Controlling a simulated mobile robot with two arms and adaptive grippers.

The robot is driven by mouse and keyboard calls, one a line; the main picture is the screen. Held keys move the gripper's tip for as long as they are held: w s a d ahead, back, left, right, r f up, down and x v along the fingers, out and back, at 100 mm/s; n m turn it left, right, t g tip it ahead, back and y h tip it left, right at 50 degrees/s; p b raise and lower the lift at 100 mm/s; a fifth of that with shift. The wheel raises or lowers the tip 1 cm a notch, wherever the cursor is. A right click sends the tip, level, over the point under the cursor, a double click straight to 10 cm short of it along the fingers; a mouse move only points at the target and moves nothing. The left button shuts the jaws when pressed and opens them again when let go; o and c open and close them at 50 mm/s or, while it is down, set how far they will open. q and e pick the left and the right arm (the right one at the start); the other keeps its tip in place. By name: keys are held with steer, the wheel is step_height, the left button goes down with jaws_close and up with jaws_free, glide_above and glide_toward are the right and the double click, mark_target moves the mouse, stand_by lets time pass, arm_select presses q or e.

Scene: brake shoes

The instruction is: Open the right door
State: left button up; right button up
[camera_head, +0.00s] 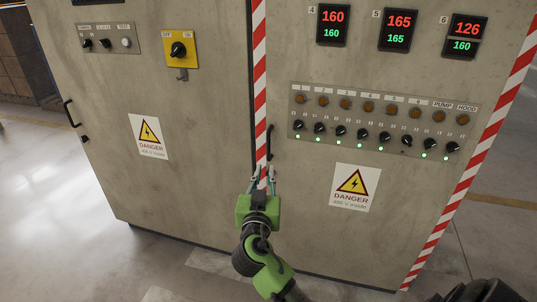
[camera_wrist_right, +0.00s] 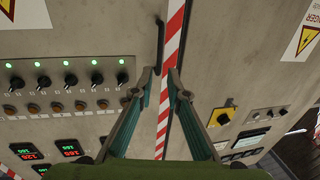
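The right door (camera_head: 290,215) is the grey cabinet panel right of the striped strip, and it looks shut. Its black vertical handle (camera_head: 269,142) is near its left edge. In the wrist view, turned about upside down, the handle (camera_wrist_right: 160,42) is ahead of the fingertips. My right gripper (camera_head: 262,177) is in front of the cabinet, just below the handle in the head view. Its fingers are apart with nothing held between them, as the wrist view (camera_wrist_right: 159,74) shows. I cannot tell whether a fingertip touches the handle. My left gripper is not in view.
The left door (camera_head: 200,110) has a yellow switch (camera_head: 180,49) and its own black handle (camera_head: 71,113). The right door bears a panel of knobs (camera_head: 380,118), several displays (camera_head: 398,30) and a danger sign (camera_head: 355,187). Floor to the left (camera_head: 50,220) is clear.

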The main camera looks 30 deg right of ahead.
mark_target(268, 149)
steer(key=x, duration=1.3)
steer(key=shift+w+d, duration=0.15)
steer(key=shift+d, duration=0.05)
jaws_close()
